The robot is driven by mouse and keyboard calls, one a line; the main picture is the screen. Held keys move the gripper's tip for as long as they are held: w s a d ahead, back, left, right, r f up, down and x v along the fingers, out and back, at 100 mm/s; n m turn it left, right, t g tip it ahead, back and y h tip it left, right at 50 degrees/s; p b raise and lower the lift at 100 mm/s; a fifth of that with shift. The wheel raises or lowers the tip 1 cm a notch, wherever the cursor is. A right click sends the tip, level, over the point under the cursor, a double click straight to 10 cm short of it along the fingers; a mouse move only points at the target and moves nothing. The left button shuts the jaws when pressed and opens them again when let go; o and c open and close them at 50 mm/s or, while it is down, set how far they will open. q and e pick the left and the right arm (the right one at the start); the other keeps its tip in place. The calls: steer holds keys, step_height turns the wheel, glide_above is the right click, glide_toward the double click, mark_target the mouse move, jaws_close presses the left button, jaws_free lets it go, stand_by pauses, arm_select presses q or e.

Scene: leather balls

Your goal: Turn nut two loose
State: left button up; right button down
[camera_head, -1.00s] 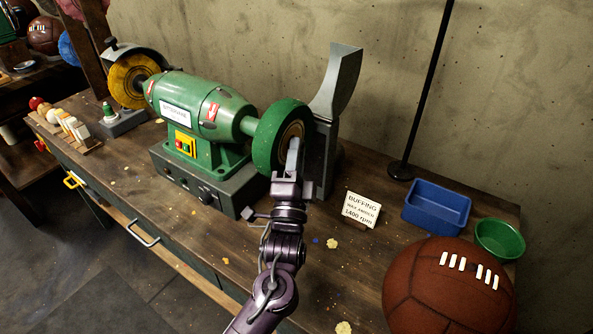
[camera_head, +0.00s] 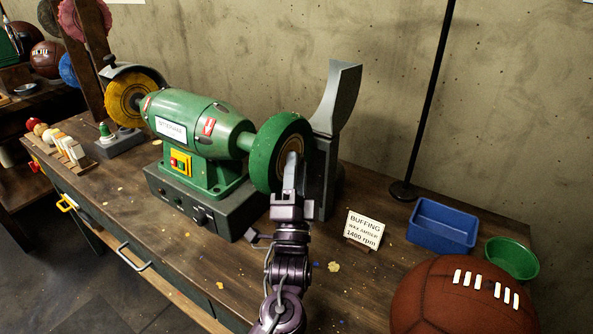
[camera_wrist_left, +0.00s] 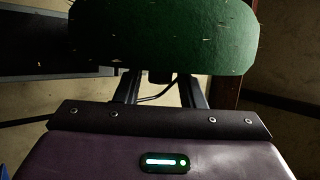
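The green polishing machine (camera_head: 190,125) stands on the bench with a yellow wheel (camera_head: 128,98) at its left end and a green wheel (camera_head: 268,158) at its right end. My left gripper (camera_head: 291,165) is at the hub of the green wheel, on its outer face. In the left wrist view the gripper's two fingers (camera_wrist_left: 161,92) stand apart and their tips run behind the green wheel (camera_wrist_left: 165,35). The nut at this hub is hidden by the gripper, so I cannot tell whether the fingers touch it. My right gripper is not in view.
A grey curved hood (camera_head: 338,100) stands close behind the green wheel. Right of my arm are a buffing sign (camera_head: 362,229), a blue tray (camera_head: 442,226), a green bowl (camera_head: 512,258) and a brown ball (camera_head: 465,300). A black pole (camera_head: 425,110) rises behind.

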arm_select(q)
steer(key=shift+o, duration=0.8)
steer(key=b+v, duration=0.1)
steer(key=v, duration=0.6)
steer(key=shift+s+f, duration=0.3)
